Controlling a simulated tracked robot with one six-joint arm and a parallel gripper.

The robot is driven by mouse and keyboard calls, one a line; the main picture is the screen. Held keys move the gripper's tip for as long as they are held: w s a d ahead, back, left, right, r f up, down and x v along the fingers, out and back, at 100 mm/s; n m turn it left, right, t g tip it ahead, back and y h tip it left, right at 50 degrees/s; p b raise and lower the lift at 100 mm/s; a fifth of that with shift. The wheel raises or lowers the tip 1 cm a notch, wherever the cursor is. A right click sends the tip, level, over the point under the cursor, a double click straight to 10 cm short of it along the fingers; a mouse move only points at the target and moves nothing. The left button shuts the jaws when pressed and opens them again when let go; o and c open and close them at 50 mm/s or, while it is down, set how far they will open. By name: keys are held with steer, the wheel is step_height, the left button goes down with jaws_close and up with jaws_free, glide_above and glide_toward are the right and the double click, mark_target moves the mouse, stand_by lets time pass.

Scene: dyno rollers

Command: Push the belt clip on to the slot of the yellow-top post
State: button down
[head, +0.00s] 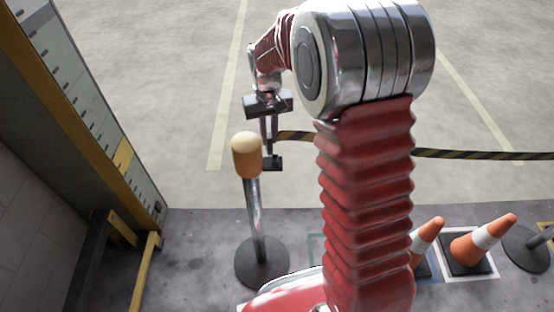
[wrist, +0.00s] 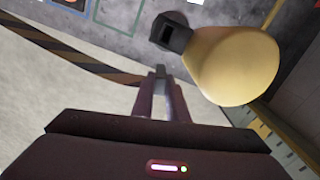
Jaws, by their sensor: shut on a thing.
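The yellow-top post (head: 247,155) stands upright on a round dark base, left of my arm in the head view. Its rounded top fills the upper right of the wrist view (wrist: 235,65). A dark block with a slot (wrist: 172,33) sits beside the top, and a dark block also shows there in the head view (head: 273,163). My gripper (head: 269,142) is shut on the end of the striped belt, just right of the yellow top. The belt clip is mostly hidden between the fingers (wrist: 160,74). In the wrist view a gap shows between fingertips and slot block.
The black-and-yellow belt (head: 480,155) runs off to the right behind my arm. Orange cones (head: 480,238) and another post's base (head: 527,249) stand at the right. A yellow-edged frame and wall (head: 95,120) are on the left. The floor behind is open.

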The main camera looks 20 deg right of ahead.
stand_by(0.3)
steer(key=d, duration=0.7)
steer(key=shift+d, duration=0.35)
